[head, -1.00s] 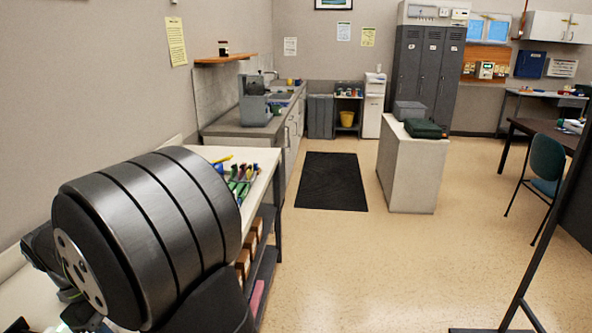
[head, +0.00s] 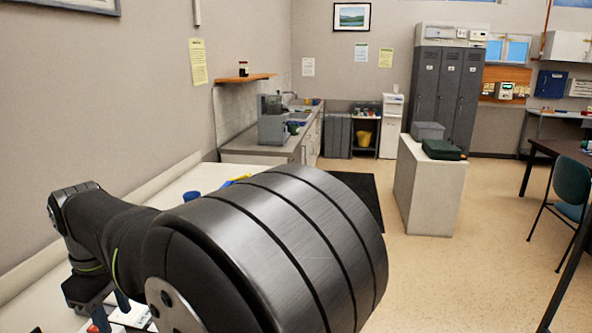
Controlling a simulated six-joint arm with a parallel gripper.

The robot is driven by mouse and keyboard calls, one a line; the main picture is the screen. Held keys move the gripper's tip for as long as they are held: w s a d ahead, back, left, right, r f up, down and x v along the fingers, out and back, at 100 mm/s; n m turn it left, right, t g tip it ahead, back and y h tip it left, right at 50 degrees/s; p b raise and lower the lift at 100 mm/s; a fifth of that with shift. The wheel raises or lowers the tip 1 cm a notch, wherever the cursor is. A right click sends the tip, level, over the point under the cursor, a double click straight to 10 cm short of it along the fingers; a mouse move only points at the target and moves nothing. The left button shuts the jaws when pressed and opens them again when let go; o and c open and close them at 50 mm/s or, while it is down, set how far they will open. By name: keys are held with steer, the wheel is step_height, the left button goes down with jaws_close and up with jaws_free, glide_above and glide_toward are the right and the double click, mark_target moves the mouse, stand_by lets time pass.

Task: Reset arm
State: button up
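My own arm fills the lower left and centre of the head view, with a large dark ribbed joint in front and a thinner link behind it. The arm reaches over a pale bench (head: 35,285) along the left wall. The arm hides much of the bench top.
A blue item (head: 191,196) lies on the bench behind my arm. Small items (head: 130,314) lie at the lower left. A white cabinet (head: 428,190) bears a grey box (head: 428,130) and a green case (head: 443,150).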

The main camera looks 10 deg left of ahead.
step_height(320, 180, down, 5)
steer(key=shift+r, duration=0.1)
stand_by(1.6)
